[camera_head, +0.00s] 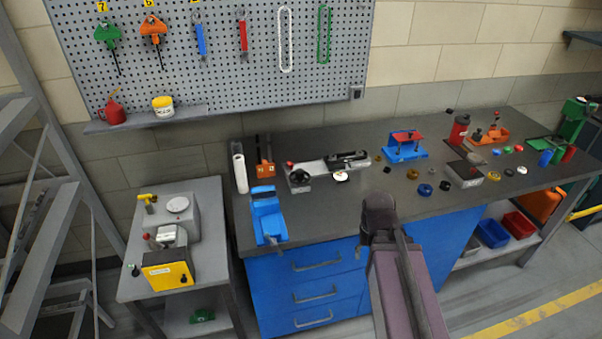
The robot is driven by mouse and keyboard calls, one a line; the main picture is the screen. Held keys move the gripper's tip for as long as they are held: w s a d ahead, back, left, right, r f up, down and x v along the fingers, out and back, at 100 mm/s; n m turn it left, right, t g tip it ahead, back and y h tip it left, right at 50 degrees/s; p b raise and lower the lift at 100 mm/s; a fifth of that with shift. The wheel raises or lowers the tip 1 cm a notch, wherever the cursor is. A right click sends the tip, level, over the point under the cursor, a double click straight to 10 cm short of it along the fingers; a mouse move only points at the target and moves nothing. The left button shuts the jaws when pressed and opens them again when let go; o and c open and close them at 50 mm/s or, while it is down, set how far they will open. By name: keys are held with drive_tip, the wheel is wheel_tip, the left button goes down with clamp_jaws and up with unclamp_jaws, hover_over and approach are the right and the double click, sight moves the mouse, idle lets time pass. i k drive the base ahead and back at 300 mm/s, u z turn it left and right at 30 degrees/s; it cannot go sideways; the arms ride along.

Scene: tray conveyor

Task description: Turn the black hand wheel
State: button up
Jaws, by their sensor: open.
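The black hand wheel (299,175) is at the left end of a small grey tray conveyor (325,168) on the dark workbench. A small red knob shows just above the wheel, at the conveyor's left end. The wheel looks unobstructed from this view, but its fine detail is too small to tell. My arm rises from the bottom edge, to the right of and in front of the conveyor. Its links show over the bench front, but my gripper cannot be made out.
A blue vise (267,217) stands at the bench's front left. A white cylinder (240,173) and an orange block (265,169) stand left of the conveyor. A white round piece (341,176) lies by its front. A blue-red fixture (404,147) and several small parts are farther right.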

sight(300, 173)
drive_tip(key=u, duration=0.05)
drive_tip(key=i, duration=1)
drive_tip(key=z, duration=0.05)
